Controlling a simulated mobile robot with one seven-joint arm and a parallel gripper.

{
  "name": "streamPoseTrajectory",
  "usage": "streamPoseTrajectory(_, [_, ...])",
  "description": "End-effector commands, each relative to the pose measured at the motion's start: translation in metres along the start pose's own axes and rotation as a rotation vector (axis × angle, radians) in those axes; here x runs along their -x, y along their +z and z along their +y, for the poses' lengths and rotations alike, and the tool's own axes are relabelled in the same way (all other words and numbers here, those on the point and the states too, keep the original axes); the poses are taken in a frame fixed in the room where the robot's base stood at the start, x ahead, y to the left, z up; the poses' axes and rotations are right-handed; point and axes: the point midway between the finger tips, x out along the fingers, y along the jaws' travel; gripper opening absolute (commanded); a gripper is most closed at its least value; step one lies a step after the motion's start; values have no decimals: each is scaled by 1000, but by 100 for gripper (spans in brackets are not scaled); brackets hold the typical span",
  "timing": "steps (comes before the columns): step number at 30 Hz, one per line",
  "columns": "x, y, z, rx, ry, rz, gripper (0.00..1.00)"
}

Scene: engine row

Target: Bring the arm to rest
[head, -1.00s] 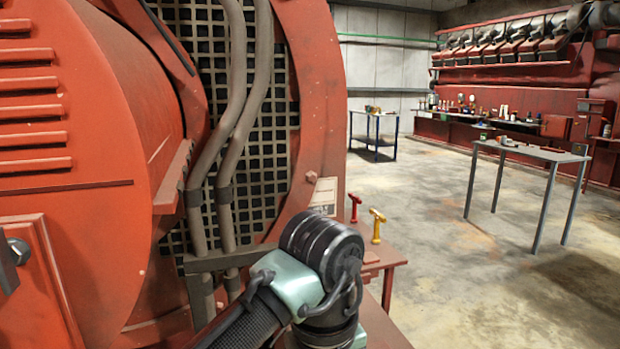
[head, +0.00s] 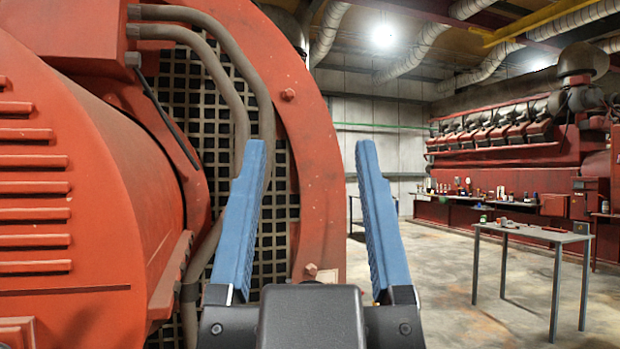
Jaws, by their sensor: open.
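My gripper (head: 309,215) stands upright at the bottom middle of the head view, close to the camera. Its two blue fingers point up and are spread wide apart, with nothing between them. Behind it is the large red engine housing (head: 95,170) with its round flange (head: 310,190) and dark grille. The gripper hides the lower part of the flange and the floor in front of it. I cannot tell how far the fingers are from the housing.
Grey hoses (head: 225,85) run down the grille. A grey table (head: 530,232) stands on the right, and a long bench (head: 470,199) with small items lies behind it by another red engine (head: 520,140). The concrete floor (head: 440,290) between is clear.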

Motion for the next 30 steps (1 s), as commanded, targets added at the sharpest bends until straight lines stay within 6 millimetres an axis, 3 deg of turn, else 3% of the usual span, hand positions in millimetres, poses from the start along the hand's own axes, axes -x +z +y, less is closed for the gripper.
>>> streamPoseTrajectory(8, [0,0,-1,3,-2,2,72])
streamPoseTrajectory(14, [-14,-13,-1,2,-2,1,72])
streamPoseTrajectory(30, [-118,-112,-1,1,-2,0,72])
